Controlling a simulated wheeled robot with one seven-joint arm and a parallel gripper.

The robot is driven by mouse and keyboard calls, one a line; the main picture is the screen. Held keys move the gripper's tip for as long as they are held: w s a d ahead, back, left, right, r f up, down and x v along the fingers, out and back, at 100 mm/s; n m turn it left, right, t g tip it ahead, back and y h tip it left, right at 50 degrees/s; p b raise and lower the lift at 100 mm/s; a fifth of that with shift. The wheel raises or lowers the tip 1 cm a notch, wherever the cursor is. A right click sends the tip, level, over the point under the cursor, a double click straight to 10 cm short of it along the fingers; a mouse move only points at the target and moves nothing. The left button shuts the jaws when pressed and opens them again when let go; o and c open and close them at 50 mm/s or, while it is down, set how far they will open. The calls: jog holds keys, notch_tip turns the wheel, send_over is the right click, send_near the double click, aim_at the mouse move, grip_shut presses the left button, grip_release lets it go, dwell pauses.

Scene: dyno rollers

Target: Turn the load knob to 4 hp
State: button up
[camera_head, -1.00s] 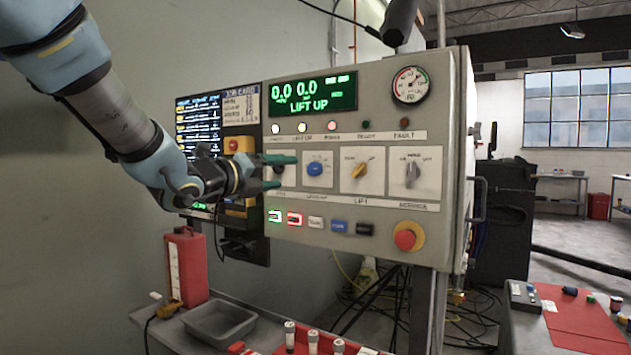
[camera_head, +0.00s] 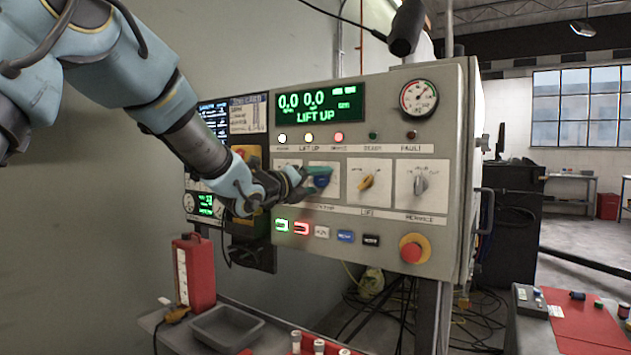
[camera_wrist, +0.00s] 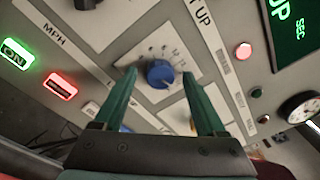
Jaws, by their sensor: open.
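The load knob is a round blue dial on a white plate with scale marks. In the wrist view the blue knob (camera_wrist: 160,74) lies between the tips of my two green fingers, with a clear gap on each side. My gripper (camera_wrist: 159,82) is open and empty. In the head view my gripper (camera_head: 313,180) is at the second knob plate from the left and hides most of the blue knob. I cannot tell how far the tips reach around it. The scale numbers are too small to read.
A yellow knob (camera_head: 367,181) and a grey knob (camera_head: 420,184) sit to the right on the control panel (camera_head: 455,150). Lit push buttons (camera_head: 301,228) and a red emergency stop (camera_head: 411,248) are below. The green display (camera_head: 320,102) reads LIFT UP.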

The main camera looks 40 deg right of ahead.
grip_shut()
dwell(0.5)
